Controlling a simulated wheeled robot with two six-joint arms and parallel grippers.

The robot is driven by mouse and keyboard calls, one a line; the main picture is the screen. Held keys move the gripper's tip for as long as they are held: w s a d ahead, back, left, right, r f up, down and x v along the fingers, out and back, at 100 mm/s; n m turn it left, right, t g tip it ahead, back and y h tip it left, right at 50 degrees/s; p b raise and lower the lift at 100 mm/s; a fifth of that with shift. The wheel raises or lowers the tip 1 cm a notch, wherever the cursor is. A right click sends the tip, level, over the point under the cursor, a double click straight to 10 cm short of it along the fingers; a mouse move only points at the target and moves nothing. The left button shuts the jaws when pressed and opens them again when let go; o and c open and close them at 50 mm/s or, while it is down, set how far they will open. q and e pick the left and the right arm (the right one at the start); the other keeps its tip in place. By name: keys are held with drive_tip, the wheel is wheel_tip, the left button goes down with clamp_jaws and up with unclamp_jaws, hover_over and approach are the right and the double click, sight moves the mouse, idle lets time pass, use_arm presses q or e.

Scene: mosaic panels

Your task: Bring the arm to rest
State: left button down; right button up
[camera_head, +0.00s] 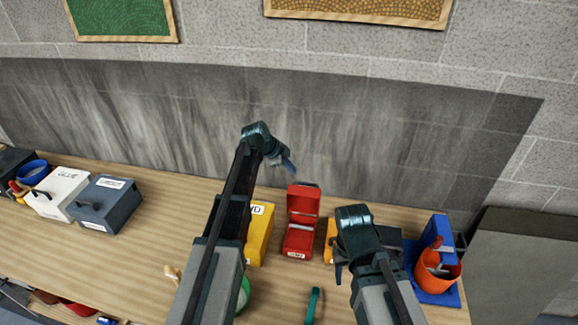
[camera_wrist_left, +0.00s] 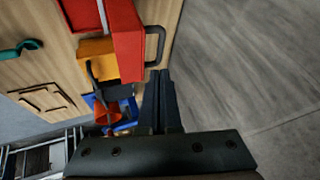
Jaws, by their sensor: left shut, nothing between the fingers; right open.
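My left gripper (camera_head: 288,165) is raised in front of the grey wall, above the back of the table, with its arm stretched forward. In the left wrist view its fingers (camera_wrist_left: 160,73) are together with nothing between them, beside the red box (camera_wrist_left: 122,40). My right gripper (camera_head: 341,274) hangs low over the right part of the table, in front of a yellow-orange box (camera_head: 331,238). It is open, and I see nothing held in it. Its fingers are small and partly hidden by the wrist.
The red box, lid up, stands on the wooden table (camera_head: 150,225) between the arms, beside a yellow box (camera_head: 259,235). An orange pot (camera_head: 436,272) stands on a blue tray at right. A white box (camera_head: 57,192) and dark box (camera_head: 106,203) stand left. A teal tool (camera_head: 313,306) lies in front.

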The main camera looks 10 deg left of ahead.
use_arm(q)
drive_tip(key=shift+d+f, duration=0.1)
drive_tip(key=shift+d, duration=0.1)
use_arm(e)
drive_tip(key=shift+d+f, duration=0.1)
drive_tip(key=shift+d, duration=0.05)
use_arm(q)
drive_tip(key=s+d+f+n+g+y+b, duration=0.1)
drive_tip(key=s+d+f+n+g+b, duration=0.15)
drive_tip(key=s+d+f+b, duration=0.4)
drive_tip(key=s+d+f+n+g+y+b, duration=0.1)
drive_tip(key=s+d+f+n+b, duration=0.2)
drive_tip(key=s+f+b, duration=0.5)
drive_tip(key=s+f+n+y+b, duration=0.1)
drive_tip(key=s+f+n+b, duration=0.1)
drive_tip(key=s, duration=0.4)
drive_tip(key=s+f+n+g+y+b, duration=0.1)
drive_tip(key=s+f+n+b, duration=0.1)
drive_tip(key=s+f, duration=0.2)
drive_tip(key=s+f+n+y+b, duration=0.2)
drive_tip(key=s+f+n+b, duration=0.1)
drive_tip(key=s, duration=0.7)
drive_tip(key=shift+s+d+f, duration=0.1)
drive_tip(key=shift+d+f, duration=0.3)
drive_tip(key=shift+f, duration=0.15)
use_arm(e)
wheel_tip(320, 180, down, 21)
drive_tip(key=shift+f, duration=0.1)
use_arm(q)
drive_tip(key=shift+g, duration=0.25)
